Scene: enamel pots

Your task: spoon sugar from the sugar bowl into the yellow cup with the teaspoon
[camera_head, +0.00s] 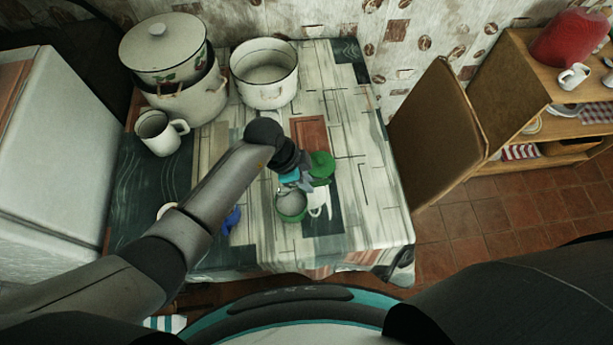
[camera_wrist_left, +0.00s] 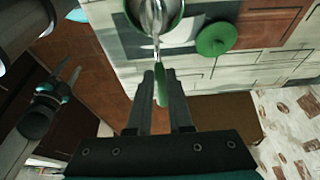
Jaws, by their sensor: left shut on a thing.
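The sugar bowl (camera_head: 291,205), green with a pale inside, stands on the table near its front; its rim also shows at the top of the left wrist view (camera_wrist_left: 181,14). My left gripper (camera_head: 304,184) is just above and beside it. In the left wrist view its fingers (camera_wrist_left: 161,88) are shut on the green handle of the teaspoon (camera_wrist_left: 157,48), whose metal end is inside the bowl. The sugar level is hard to tell. I cannot make out the yellow cup. My right gripper (camera_wrist_left: 69,78) shows at the left of the wrist view, open and empty, away from the bowl.
A green lid (camera_head: 321,164) lies behind the bowl. A blue object (camera_head: 232,220) and a pale-rimmed object (camera_head: 167,209) are partly hidden by my left arm. A white mug (camera_head: 159,134), stacked pots (camera_head: 186,102) and an open pot (camera_head: 264,76) stand at the back. The table's right side is clear.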

